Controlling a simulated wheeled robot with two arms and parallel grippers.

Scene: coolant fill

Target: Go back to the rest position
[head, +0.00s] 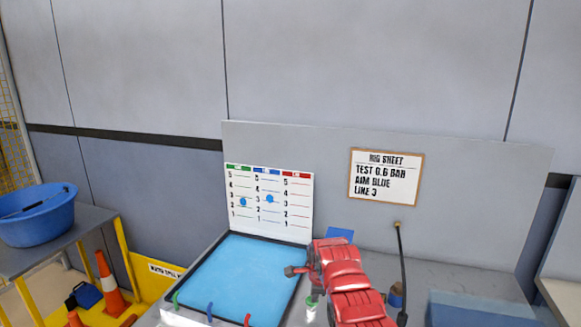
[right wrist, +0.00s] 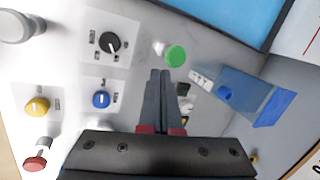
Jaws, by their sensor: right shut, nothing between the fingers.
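My right gripper shows in the right wrist view (right wrist: 160,75), its two dark fingers shut together with nothing between them. It is above the rig's panel, just short of a green round cap (right wrist: 175,56). In the head view my red right arm reaches in over the right part of the bench and hides part of it; the fingertips cannot be made out there. My left gripper is in neither view.
A panel with a black knob (right wrist: 110,43), yellow knob (right wrist: 37,107), blue knob (right wrist: 101,99) and red button (right wrist: 35,163) lies close by. A blue tank (head: 240,275) stands beside a scale board (head: 268,203). A sheet (head: 385,177) hangs behind. A blue basin (head: 38,215) is left.

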